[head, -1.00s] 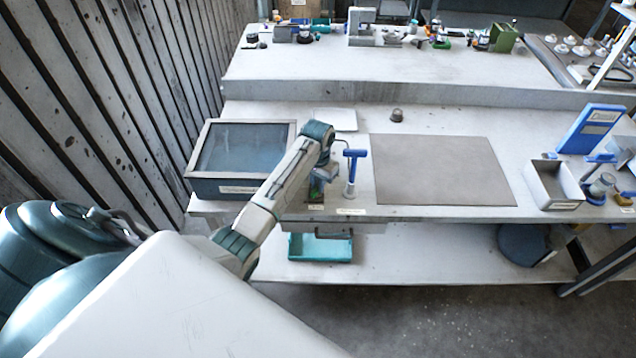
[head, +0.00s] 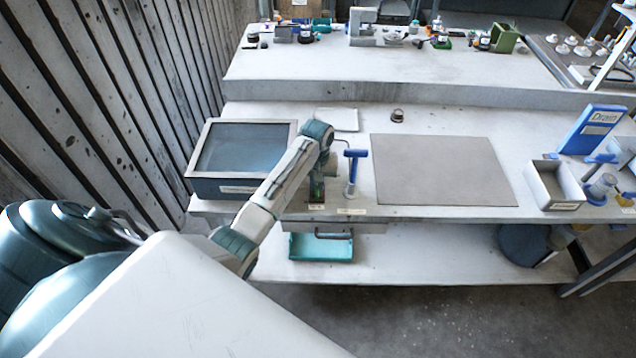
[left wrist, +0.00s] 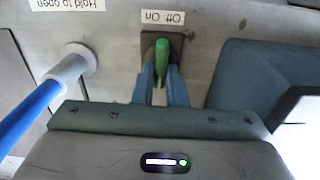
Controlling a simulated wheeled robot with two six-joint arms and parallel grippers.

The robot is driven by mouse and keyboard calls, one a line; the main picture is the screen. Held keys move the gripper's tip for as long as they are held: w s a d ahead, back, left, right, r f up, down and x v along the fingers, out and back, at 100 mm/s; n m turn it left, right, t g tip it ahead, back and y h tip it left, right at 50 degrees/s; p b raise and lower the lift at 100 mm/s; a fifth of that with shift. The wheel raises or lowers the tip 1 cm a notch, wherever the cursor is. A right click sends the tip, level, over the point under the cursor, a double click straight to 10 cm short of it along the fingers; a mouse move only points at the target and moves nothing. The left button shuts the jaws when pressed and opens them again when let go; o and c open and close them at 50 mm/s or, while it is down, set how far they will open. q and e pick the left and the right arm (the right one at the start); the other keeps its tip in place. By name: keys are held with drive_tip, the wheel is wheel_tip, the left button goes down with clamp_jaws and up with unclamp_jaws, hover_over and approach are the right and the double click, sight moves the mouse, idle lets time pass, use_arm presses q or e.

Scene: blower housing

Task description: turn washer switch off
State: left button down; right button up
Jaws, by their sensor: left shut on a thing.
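The washer switch is a small green lever (left wrist: 162,52) on a dark square base, beside an upside-down "Off On" label (left wrist: 163,17) in the left wrist view. In the head view the green lever (head: 317,191) shows at the front edge of the bench. My left gripper (left wrist: 161,74) is shut on the lever, with one blue-grey finger on each side of it. In the head view the wrist partly covers the gripper (head: 317,183). I cannot tell which marked side the lever leans to. My right gripper is not in view.
A blue T-handle (head: 355,170) on a pale collar stands just right of the switch, near a "Hold to open" label (left wrist: 67,4). A glass-topped box (head: 238,150) stands to the left. A flat grey mat (head: 445,170) lies bare to the right. A teal tray (head: 321,248) sits below.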

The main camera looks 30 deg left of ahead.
use_arm(q)
drive_tip(key=n, duration=0.4)
drive_tip(key=shift+s+a, duration=0.1)
drive_tip(key=shift+n, duration=1)
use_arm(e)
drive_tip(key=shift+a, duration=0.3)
use_arm(q)
drive_tip(key=shift+n, duration=0.3)
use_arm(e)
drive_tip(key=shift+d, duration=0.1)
use_arm(q)
drive_tip(key=c, duration=1.5)
unclamp_jaws()
drive_tip(key=shift+o, duration=0.2)
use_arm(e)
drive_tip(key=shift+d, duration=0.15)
